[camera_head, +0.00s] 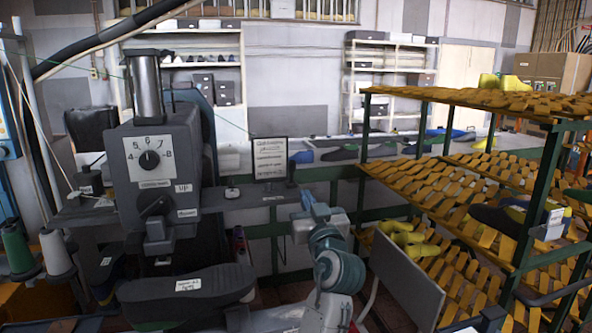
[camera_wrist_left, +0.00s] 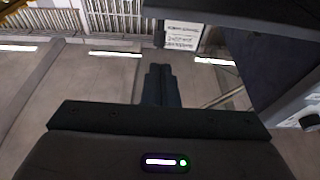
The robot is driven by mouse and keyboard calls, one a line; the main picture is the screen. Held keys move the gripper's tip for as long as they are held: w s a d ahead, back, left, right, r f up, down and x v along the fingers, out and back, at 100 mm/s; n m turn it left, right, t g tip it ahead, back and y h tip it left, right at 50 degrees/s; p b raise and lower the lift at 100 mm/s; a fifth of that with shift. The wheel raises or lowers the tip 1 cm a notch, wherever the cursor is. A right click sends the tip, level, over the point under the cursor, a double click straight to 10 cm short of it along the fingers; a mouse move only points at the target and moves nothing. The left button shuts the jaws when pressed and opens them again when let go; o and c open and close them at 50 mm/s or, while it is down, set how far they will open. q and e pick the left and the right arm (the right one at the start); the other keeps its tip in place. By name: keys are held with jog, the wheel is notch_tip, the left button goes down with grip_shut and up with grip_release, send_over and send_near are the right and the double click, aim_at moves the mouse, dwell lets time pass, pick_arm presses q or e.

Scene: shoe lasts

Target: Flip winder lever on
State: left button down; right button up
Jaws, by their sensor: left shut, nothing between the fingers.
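A grey stitching machine (camera_head: 163,165) stands at the left of the head view. Its front has a numbered dial (camera_head: 149,160) and a few white labels. A small dark curved part (camera_head: 153,207) sits low on its front; I cannot tell whether it is the winder lever. My left gripper (camera_head: 311,204) is right of the machine, apart from it and pointing up and away. In the left wrist view its fingers (camera_wrist_left: 161,86) are together and empty. A dark block-shaped body fills the upper right of that view. My right gripper is not in view.
Thread cones (camera_head: 57,254) stand at the lower left. A small sign (camera_head: 270,158) stands behind the machine. A rack with yellow slatted shelves (camera_head: 450,190) holding shoe lasts fills the right side. A grey panel (camera_head: 403,279) leans between my arm and the rack.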

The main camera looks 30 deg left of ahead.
aim_at(293, 167)
pick_arm(q)
jog(key=p+x, duration=0.4)
jog(key=x, duration=0.5)
jog(key=shift+r, duration=0.15)
jog(key=shift+w+a, duration=0.2)
jog(key=shift+a, duration=0.05)
jog(key=shift+p, duration=0.35)
